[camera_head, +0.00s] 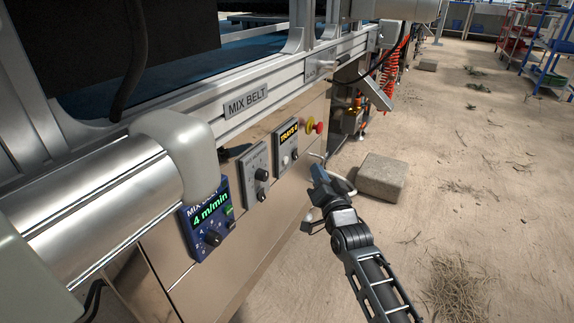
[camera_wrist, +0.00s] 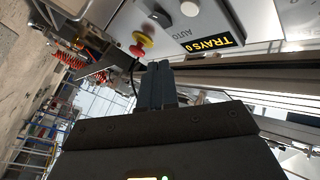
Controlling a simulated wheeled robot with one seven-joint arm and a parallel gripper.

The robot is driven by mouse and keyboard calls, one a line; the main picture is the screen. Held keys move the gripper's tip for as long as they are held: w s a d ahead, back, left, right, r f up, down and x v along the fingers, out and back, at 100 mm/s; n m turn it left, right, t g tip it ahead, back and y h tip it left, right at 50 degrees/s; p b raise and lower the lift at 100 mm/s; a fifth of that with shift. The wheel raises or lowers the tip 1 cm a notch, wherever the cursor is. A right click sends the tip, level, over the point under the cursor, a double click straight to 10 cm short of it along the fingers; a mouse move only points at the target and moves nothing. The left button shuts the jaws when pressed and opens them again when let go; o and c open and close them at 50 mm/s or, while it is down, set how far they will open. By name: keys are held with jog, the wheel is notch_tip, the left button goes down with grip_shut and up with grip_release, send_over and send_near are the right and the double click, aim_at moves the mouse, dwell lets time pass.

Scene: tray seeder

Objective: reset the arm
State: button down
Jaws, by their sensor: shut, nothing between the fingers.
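My gripper (camera_head: 320,172) is at the end of my dark arm, in front of the machine's lower panel in the head view. Its fingers point up and away, near the panel below the TRAYS box (camera_head: 286,143). In the wrist view the two blue-grey fingers of my gripper (camera_wrist: 157,68) lie side by side, shut, with nothing between them. The TRAYS display and AUTO label (camera_wrist: 212,38) show upper right of the fingers there. A red and yellow stop button (camera_wrist: 140,46) shows just left of the fingertips; I cannot tell the exact gap.
The MIX BELT box (camera_head: 207,218) reads 4 m/min, with a grey knob box (camera_head: 257,174) beside it. A metal roller (camera_head: 95,205) fills the left. A stone block (camera_head: 383,178) lies on the floor right of my gripper. The sandy floor (camera_head: 470,170) further right is mostly open.

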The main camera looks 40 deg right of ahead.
dwell(0.8)
jog(key=s+a+f+n+y, duration=0.2)
jog(key=s+a+f+n, duration=0.1)
jog(key=s+a, duration=0.6)
jog(key=s+a+f+n+y, duration=0.2)
jog(key=s+a+f+n, duration=0.15)
jog(key=s+a, duration=0.55)
jog(key=s+a+r+n+g+y, duration=0.1)
jog(key=s+a+r+n, duration=0.2)
jog(key=s, duration=0.5)
jog(key=s+a+r+n+g+y, duration=0.15)
jog(key=s+r, duration=0.25)
jog(key=s, duration=0.5)
jog(key=s+a+r+n+g+y, duration=0.1)
jog(key=s+a+r+y, duration=0.2)
jog(key=s, duration=0.5)
notch_tip(320, 180, up, 34)
jog(key=h+p, duration=0.1)
jog(key=p, duration=3.2)
jog(key=shift+r+p, duration=0.2)
jog(key=shift+p, duration=0.1)
jog(key=shift+t, duration=0.25)
